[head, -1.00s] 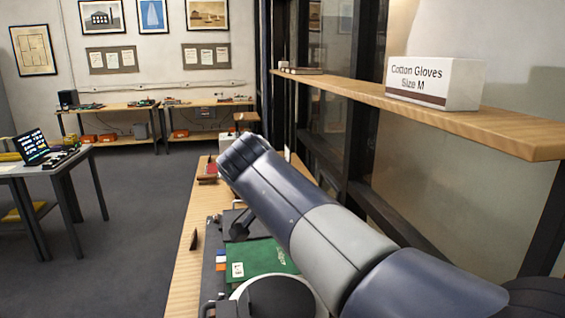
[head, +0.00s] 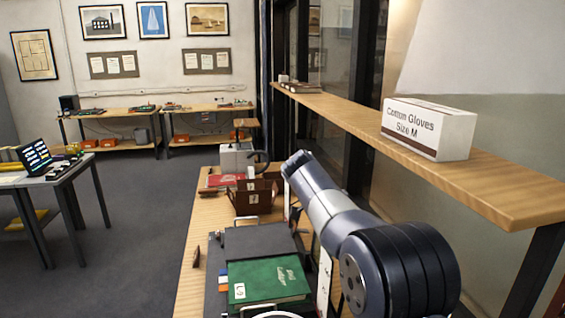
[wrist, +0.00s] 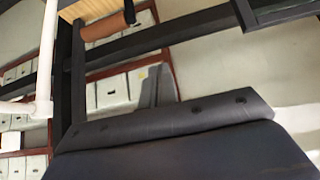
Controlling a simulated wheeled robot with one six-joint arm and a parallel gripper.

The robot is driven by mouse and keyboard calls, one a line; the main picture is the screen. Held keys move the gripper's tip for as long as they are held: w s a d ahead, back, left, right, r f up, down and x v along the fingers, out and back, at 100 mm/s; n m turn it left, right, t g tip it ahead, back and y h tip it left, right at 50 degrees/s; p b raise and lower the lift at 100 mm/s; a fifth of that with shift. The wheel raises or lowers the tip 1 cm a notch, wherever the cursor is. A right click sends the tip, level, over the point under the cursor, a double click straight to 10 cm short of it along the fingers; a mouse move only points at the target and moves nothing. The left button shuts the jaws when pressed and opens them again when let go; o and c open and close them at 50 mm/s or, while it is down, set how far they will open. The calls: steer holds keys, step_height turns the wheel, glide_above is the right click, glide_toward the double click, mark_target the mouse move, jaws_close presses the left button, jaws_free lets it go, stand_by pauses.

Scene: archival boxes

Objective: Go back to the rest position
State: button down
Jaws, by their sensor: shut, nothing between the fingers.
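My arm (head: 335,212) shows in the head view at the lower right, beside the shelf and above the right side of the bench. Its upper link slants up and left, and a large dark joint faces me. My gripper cannot be made out in the head view, and no fingertips show in the wrist view. A large dark surface with a grey, dotted edge strip (wrist: 170,120) fills the bottom of the wrist view, close to the camera; I cannot tell what it is.
A wooden shelf (head: 485,187) with a white glove box (head: 455,135) runs along the right. The bench (head: 207,215) holds a green book (head: 268,280), a brown open box (head: 254,197) and a grey box (head: 236,158).

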steer(key=w+d+m+g+p, duration=0.2)
steer(key=d+m+p, duration=0.3)
steer(key=d, duration=0.6)
steer(key=shift+g, duration=0.8)
steer(key=shift+d, duration=0.1)
